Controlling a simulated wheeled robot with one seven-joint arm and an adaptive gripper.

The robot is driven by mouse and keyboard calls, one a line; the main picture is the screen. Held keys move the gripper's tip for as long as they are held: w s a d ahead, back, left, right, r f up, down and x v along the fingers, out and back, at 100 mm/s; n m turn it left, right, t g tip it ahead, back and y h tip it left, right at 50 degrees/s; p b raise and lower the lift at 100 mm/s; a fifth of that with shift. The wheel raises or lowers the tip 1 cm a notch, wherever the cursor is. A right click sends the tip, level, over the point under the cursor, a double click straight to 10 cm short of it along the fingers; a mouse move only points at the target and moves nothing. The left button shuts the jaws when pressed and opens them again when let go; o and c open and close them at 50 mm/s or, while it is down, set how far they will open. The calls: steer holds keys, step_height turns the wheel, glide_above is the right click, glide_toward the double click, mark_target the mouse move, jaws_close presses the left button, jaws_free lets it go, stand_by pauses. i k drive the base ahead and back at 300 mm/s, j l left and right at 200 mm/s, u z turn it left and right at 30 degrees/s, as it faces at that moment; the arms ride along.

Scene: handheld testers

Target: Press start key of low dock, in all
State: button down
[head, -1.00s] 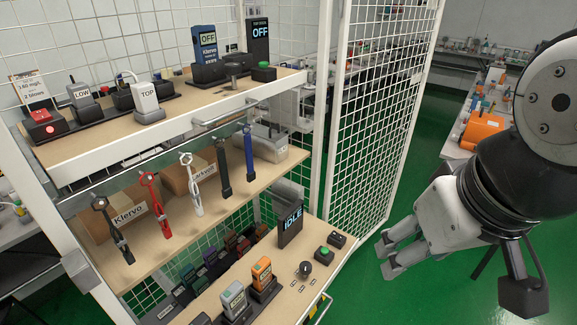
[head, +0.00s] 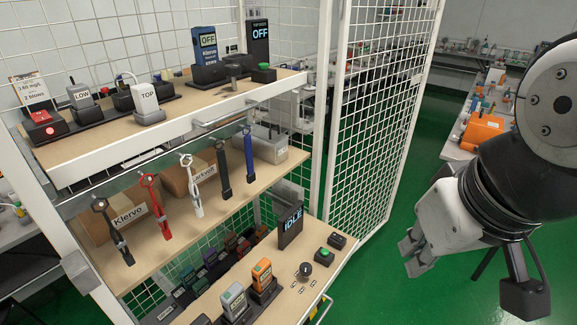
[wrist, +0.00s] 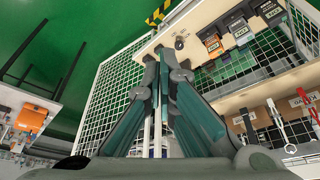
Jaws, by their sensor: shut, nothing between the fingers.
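The low dock is on the bottom shelf. Its dark display (head: 290,224) reads IDLE. A green start key (head: 325,253) sits on a small black box to the right of the display. A dark round knob (head: 306,270) is just in front of it. An orange tester (head: 262,275) and a grey tester (head: 234,302) stand in the dock to the left. My gripper (head: 412,260) is out to the right of the shelf, clear of the key, with its fingers shut and empty. The shut fingers also show in the wrist view (wrist: 162,55). I cannot make out the green key there.
The top shelf holds a second dock with a display (head: 259,42) reading OFF and another green key (head: 264,73). A white mesh panel (head: 375,130) stands behind the shelves' right end. Green floor is open at right.

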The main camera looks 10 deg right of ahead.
mark_target(325, 251)
steer(key=j+u, duration=0.4)
steer(key=i+j+u, duration=0.15)
steer(key=u, duration=0.2)
